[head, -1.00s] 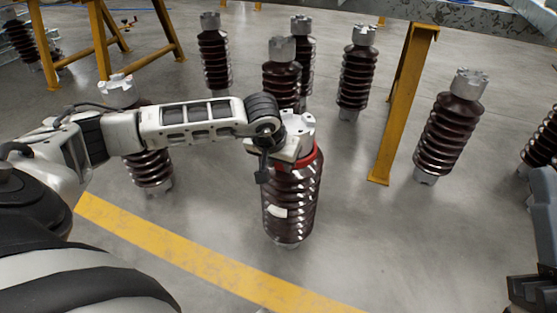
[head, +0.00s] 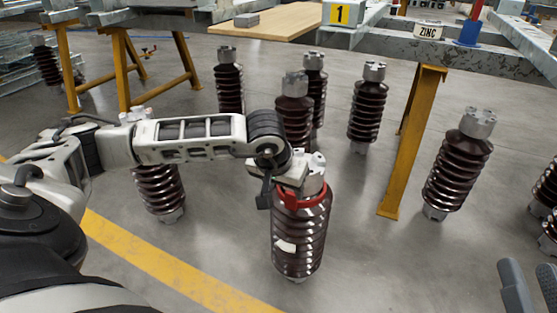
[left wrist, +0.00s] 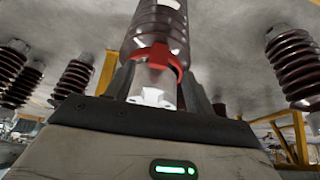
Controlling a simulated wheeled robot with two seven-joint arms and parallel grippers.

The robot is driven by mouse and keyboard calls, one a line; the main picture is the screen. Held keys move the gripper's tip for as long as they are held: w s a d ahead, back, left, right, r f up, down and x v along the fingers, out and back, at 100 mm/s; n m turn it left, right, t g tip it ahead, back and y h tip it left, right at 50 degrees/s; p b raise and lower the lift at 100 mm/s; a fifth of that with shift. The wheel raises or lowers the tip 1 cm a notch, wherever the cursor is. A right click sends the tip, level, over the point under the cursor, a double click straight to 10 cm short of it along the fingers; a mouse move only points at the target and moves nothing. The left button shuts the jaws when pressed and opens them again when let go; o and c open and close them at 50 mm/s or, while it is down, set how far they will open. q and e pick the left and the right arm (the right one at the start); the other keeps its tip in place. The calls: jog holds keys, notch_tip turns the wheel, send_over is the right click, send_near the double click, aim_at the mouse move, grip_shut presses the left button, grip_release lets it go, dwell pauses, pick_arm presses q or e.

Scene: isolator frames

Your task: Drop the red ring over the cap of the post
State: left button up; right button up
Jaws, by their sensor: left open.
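The post (head: 298,245) is a dark brown ribbed insulator with a pale metal cap (head: 313,180), standing on the floor in the middle of the head view. The red ring (head: 305,202) sits around the post's top, at the base of the cap. In the left wrist view, the ring (left wrist: 157,55) circles the junction of the cap (left wrist: 153,85) and the brown body. My left gripper (head: 287,178) is at the cap, its fingers open on either side of it. Its fingertips are partly hidden in the head view. My right gripper (head: 530,287) shows only partly at the lower right.
Several similar insulators stand around, the closest at left (head: 160,188), behind (head: 294,112) and right (head: 458,165). A yellow trestle leg (head: 410,145) stands right of the post under a metal frame. A yellow floor line (head: 165,265) crosses in front.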

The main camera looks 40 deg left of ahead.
pick_arm(q)
jog(key=p+v, duration=0.2)
jog(key=v, duration=0.5)
jog(key=shift+r, duration=0.3)
pick_arm(e)
jog(key=f+m+g, duration=0.1)
jog(key=s+f+m+g, duration=0.1)
jog(key=f, duration=0.1)
jog(key=s+a+f+m+g+h, duration=0.1)
jog(key=f, duration=0.1)
jog(key=shift+s+g, duration=0.15)
jog(key=shift+g, duration=0.15)
pick_arm(q)
jog(key=shift+s, duration=0.15)
